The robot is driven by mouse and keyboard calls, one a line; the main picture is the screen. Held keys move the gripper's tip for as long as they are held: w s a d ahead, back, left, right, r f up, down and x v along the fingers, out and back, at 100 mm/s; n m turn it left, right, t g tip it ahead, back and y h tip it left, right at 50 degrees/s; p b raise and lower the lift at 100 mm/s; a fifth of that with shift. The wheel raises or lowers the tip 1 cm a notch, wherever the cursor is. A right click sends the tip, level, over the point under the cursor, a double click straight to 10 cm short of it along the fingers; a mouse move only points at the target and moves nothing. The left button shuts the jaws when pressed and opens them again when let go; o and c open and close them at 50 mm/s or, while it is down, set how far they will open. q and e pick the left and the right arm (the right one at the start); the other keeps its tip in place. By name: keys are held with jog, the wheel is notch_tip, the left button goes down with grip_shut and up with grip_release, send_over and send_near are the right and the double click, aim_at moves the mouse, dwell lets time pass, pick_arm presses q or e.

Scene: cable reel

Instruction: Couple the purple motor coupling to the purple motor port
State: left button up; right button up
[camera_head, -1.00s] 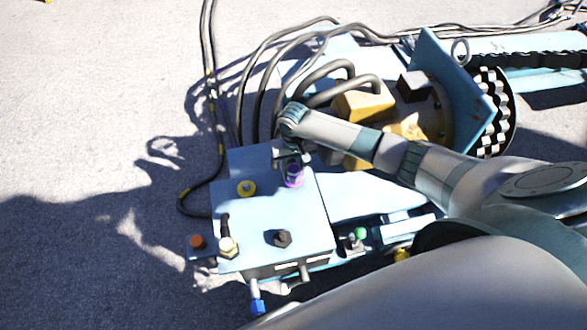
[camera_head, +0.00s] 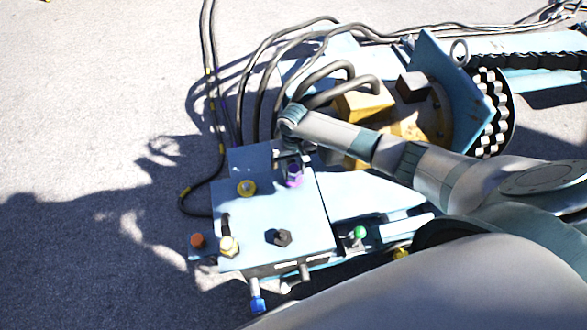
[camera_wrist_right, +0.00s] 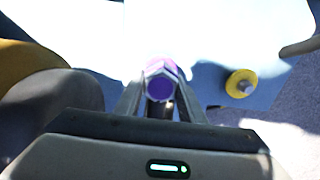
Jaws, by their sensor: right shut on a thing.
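The purple motor coupling (camera_head: 294,178) shows as a small purple piece at the upper right of the light blue box. In the right wrist view the coupling (camera_wrist_right: 160,84) has a round purple end and a hexagonal collar. My right gripper (camera_head: 292,160) reaches in from the right over the box's back edge. Its fingers (camera_wrist_right: 160,108) are shut around the coupling in the right wrist view. I cannot pick out the purple motor port apart from the coupling, or tell whether the two touch. My left gripper is not in view.
Black hoses (camera_head: 262,95) run behind. Open pavement lies left.

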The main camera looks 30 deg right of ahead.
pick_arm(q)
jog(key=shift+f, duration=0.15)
pick_arm(e)
jog(key=shift+f, duration=0.4)
jog(key=o, duration=1.2)
jog(key=shift+o, duration=0.2)
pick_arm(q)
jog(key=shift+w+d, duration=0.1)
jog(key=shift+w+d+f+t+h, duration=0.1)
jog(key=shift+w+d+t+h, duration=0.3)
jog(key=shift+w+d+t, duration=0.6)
pick_arm(e)
notch_tip(320, 180, up, 18)
jog(key=shift+f, duration=0.25)
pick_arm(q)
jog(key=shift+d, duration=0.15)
